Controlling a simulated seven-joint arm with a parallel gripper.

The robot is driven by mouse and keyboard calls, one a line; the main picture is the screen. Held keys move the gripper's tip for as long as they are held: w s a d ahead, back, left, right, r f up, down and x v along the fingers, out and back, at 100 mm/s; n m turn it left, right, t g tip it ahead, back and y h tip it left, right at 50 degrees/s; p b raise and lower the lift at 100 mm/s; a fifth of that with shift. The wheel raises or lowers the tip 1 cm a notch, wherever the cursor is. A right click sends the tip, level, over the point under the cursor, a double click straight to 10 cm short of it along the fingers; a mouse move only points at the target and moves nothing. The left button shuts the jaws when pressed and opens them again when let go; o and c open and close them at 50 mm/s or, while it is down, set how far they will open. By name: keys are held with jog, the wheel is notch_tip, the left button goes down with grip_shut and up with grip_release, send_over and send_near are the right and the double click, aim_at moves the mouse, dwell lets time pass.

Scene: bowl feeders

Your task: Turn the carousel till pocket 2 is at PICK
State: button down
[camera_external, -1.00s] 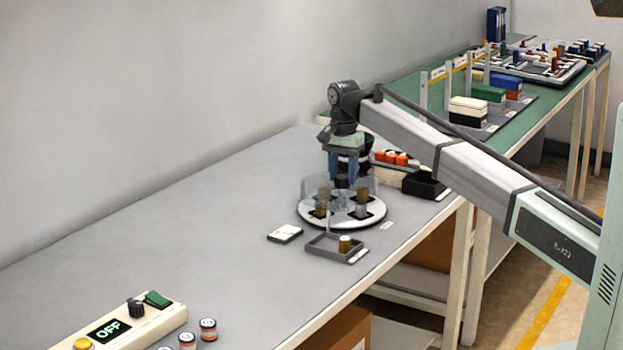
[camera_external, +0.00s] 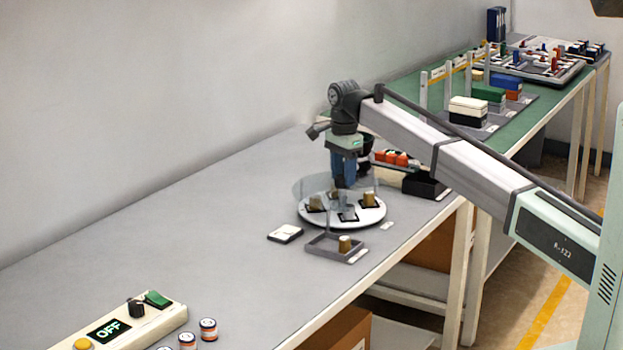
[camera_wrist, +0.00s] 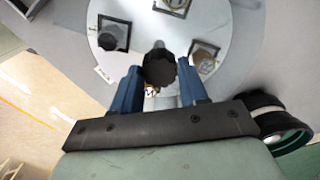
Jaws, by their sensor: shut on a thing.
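The carousel (camera_external: 375,214) is a round white disc with dark square pockets, partly under a clear guard (camera_external: 305,186). Brown-topped parts (camera_external: 369,199) stand in some pockets; the front pocket (camera_external: 348,213) looks grey and holds no brown part. My gripper (camera_external: 345,186) points down over the disc's middle. In the wrist view its blue fingers are shut on the dark lobed knob (camera_wrist: 158,68) of the carousel (camera_wrist: 150,22). I cannot read pocket numbers or a PICK mark.
A grey tray (camera_external: 321,248) with a brown-topped part (camera_external: 345,243) stands in front of the disc. A white-topped block (camera_external: 285,233) lies left. A black bin (camera_external: 425,186) stands right. The control box (camera_external: 118,325) reads OFF. The table's left middle is clear.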

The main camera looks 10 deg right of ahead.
jog(key=shift+m, duration=4.3)
jog(key=c, duration=0.6)
grip_release()
jog(key=shift+s, duration=0.1)
notch_tip(320, 180, up, 14)
jog(key=shift+f, duration=0.1)
